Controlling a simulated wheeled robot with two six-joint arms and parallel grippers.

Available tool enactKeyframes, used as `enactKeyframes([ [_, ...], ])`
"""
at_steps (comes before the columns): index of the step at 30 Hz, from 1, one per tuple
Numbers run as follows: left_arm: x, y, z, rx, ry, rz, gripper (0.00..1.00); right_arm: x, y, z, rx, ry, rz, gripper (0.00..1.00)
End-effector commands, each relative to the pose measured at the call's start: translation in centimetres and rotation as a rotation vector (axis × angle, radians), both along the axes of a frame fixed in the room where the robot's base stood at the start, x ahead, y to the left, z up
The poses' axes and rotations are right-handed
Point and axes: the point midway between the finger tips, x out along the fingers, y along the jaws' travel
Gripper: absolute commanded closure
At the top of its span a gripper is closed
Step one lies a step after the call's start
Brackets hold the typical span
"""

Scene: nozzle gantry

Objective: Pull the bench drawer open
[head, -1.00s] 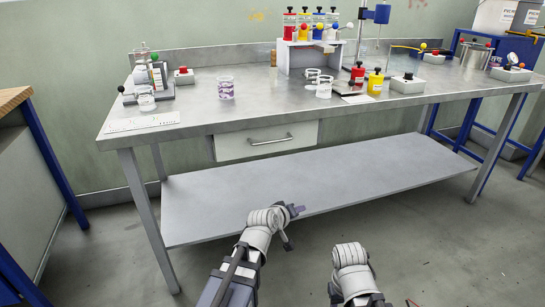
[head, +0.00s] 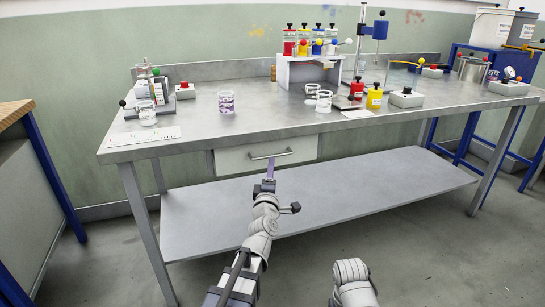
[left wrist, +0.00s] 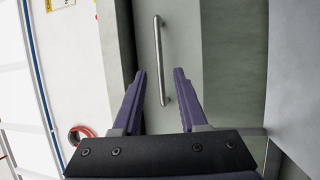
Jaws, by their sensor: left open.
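The bench drawer (head: 238,161) is a pale grey front under the left part of the bench top, and it looks shut. Its silver bar handle (head: 272,155) runs across the front. In the left wrist view the handle (left wrist: 158,60) stands upright in the picture, ahead of and between the fingers. My left gripper (head: 269,172) is just below and in front of the handle in the head view. In the left wrist view the left gripper (left wrist: 160,82) is open, with purple fingers and nothing held. Of my right arm only a pale link shows; its gripper is out of view.
The steel bench (head: 200,140) carries beakers, bottles and boxes with coloured knobs. A lower shelf (head: 340,195) spans beneath the drawer. A wood-topped bench (head: 14,112) with blue legs stands at the left. The floor in front is clear.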

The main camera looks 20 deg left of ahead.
Motion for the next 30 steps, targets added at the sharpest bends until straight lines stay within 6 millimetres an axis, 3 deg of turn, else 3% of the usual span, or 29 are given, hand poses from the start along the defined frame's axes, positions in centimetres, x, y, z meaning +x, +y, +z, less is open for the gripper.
enactKeyframes([
  [12, 6.0, 1.2, 1.2, 0.001, 0.0, 0.0, 0.58, 0.0, 0.0, 1.2, -0.001, 0.0, -0.001, 0.5],
  [22, 6.4, 1.3, 1.2, 0.002, 0.001, -0.001, 0.58, 0.0, 0.0, 1.2, -0.001, 0.0, -0.001, 0.5],
  [30, 6.4, 1.3, 1.2, 0.001, 0.001, -0.001, 0.88, 0.0, 0.0, 1.2, -0.001, 0.0, -0.001, 0.5],
])
